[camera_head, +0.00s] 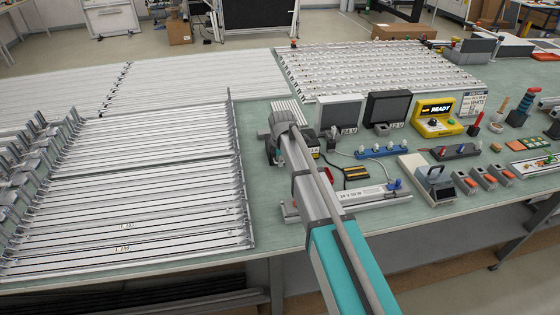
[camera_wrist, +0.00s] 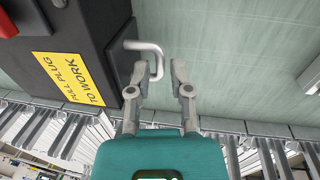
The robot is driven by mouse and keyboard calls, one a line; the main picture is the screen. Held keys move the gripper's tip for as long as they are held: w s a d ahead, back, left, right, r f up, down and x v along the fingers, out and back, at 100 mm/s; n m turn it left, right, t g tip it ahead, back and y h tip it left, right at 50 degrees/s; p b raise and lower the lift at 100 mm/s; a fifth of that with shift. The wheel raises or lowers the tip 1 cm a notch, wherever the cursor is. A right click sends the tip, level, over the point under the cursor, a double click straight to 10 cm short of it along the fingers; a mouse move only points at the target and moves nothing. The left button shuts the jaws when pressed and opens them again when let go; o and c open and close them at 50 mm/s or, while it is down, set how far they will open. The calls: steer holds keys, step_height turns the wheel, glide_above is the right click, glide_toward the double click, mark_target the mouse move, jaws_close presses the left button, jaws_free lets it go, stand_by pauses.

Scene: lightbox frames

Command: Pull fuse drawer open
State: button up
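In the wrist view a dark box (camera_wrist: 98,30) has a yellow label (camera_wrist: 70,76) reading "PULL PLUG TO WORK". A bent metal handle (camera_wrist: 155,54) sticks out from its side; it looks like the fuse drawer's pull, but no drawer gap shows. My gripper (camera_wrist: 160,70) is open, with its fingertips apart on either side of the handle's outer bar. I cannot tell whether either finger touches it. In the head view the dark box (camera_head: 312,140) is mostly hidden behind my arm, and my fingers cannot be made out.
White slatted racks (camera_head: 130,200) fill the bench's left. Two dark-screened units (camera_head: 338,112) stand behind the box. A yellow READY device (camera_head: 436,118), a blue strip (camera_head: 382,150) and a white rail (camera_head: 365,194) lie to the right.

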jaws_close()
steer(key=s, duration=0.2)
steer(key=s+d, duration=0.1)
steer(key=s, duration=0.3)
steer(key=shift+s+d, duration=0.1)
steer(key=shift+d, duration=0.3)
jaws_free()
